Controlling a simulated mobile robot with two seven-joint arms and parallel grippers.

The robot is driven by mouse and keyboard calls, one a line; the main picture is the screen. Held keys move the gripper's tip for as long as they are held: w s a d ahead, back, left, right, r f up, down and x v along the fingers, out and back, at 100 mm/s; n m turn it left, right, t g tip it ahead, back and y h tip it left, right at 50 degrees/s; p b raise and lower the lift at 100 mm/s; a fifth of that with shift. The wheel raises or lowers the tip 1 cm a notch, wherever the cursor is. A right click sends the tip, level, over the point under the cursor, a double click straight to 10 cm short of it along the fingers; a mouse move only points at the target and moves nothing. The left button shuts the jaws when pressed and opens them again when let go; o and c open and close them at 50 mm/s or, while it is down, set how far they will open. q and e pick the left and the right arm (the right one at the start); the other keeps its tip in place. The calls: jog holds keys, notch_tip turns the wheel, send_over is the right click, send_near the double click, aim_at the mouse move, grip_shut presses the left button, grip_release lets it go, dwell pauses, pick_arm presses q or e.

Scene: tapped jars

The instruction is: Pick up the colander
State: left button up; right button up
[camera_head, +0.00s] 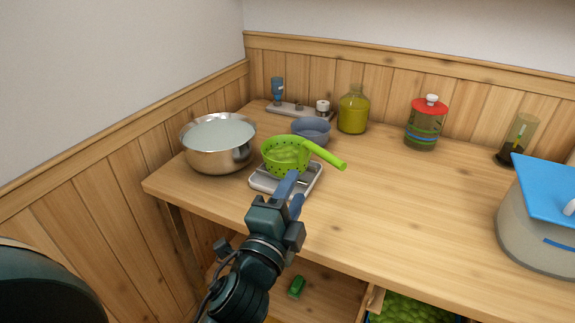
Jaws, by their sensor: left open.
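The green colander (283,164) stands on a small grey tray at the left part of the wooden counter. It has holes in its wall, green contents inside, and a long green handle pointing right. My left gripper (293,192) is open at the front edge of the tray, just in front of the colander and below its handle in the picture. Its blue fingers overlap the tray's front edge in the picture; I cannot tell whether they touch it. No colander part shows between the fingers. My right gripper is not in view.
A large steel pot (218,155) stands left of the colander, and a grey-blue bowl (311,131) close behind. The grey tray (265,186) lies under it. A yellow-green bottle (353,112), red-lidded jar (423,128) and blue-lidded container (535,228) stand farther right. The counter's middle (400,200) is clear.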

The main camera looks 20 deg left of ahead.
aim_at(315, 153)
pick_arm(q)
jog(key=w, duration=0.7)
jog(key=shift+w+a+r+p, duration=0.15)
jog(key=shift+w+r+p, duration=0.1)
jog(key=shift+r+p, duration=0.15)
jog(key=shift+w+r, duration=0.15)
jog(key=shift+w, duration=1.2)
jog(key=shift+w+r, duration=0.1)
jog(key=shift+w, duration=1.2)
jog(key=shift+c, duration=0.4)
grip_shut()
